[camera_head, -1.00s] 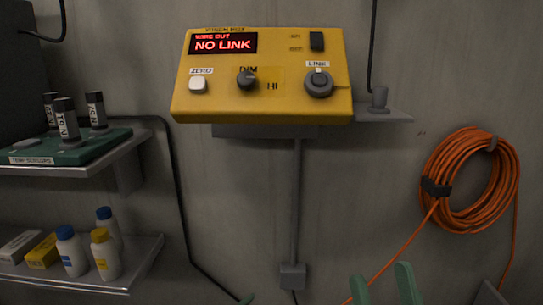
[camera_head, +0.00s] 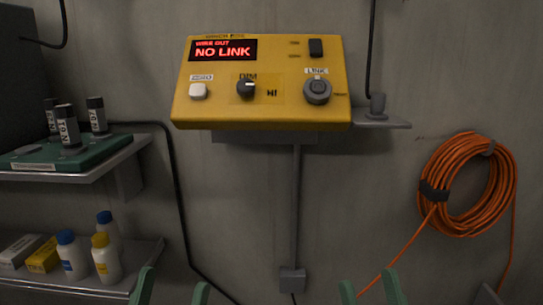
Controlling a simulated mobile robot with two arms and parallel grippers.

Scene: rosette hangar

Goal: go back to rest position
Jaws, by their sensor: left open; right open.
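My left gripper (camera_head: 172,288) shows at the bottom edge, left of centre. Its two green fingertips stand apart with nothing between them. My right gripper (camera_head: 370,290) shows at the bottom edge, right of centre. Its green fingertips are also apart and empty. Both are well below the yellow box (camera_head: 262,112) on the wall and touch nothing that I can see. The rest of both grippers is below the picture. The box's red display (camera_head: 222,49) reads "NO LINK" under a smaller line, "WIRE OUT".
An upper shelf (camera_head: 115,160) at left holds a green tray with dark-capped cylinders. A lower shelf (camera_head: 140,275) holds bottles and small boxes, close to my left gripper. An orange cable coil (camera_head: 430,205) hangs at right, its cable running down near my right gripper. A grey bracket (camera_head: 385,122) is beside the box.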

